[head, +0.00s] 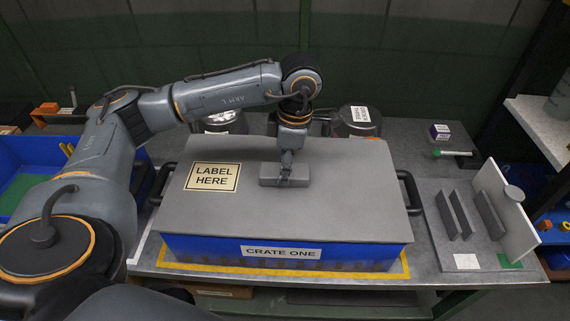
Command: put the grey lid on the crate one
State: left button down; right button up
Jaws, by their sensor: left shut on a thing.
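The grey lid (345,205) is a flat grey board with a "LABEL HERE" sticker at its left and a small grey block handle (270,181) near its middle. It lies over the top of the blue crate marked CRATE ONE (221,248). Its front edge runs along the crate's front wall; I cannot tell whether it is fully seated. My left gripper (286,179) comes down from above and is shut on the lid's handle. The crate's inside is hidden under the lid. My right gripper is not in view.
Yellow tape (291,274) borders the crate on the grey table. Two round metal pots (357,122) stand behind it, partly hidden. Upright dividers and a white panel (502,201) stand to the right. A blue bin (38,163) is at the left.

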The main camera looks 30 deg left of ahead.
pick_arm(q)
jog(key=c, duration=0.7)
grip_release()
jog(key=shift+o, duration=0.6)
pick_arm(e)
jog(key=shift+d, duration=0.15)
pick_arm(q)
notch_tip(320, 180, up, 12)
jog(key=d, duration=0.1)
jog(key=shift+w+d, duration=0.15)
jog(key=shift+w, duration=0.2)
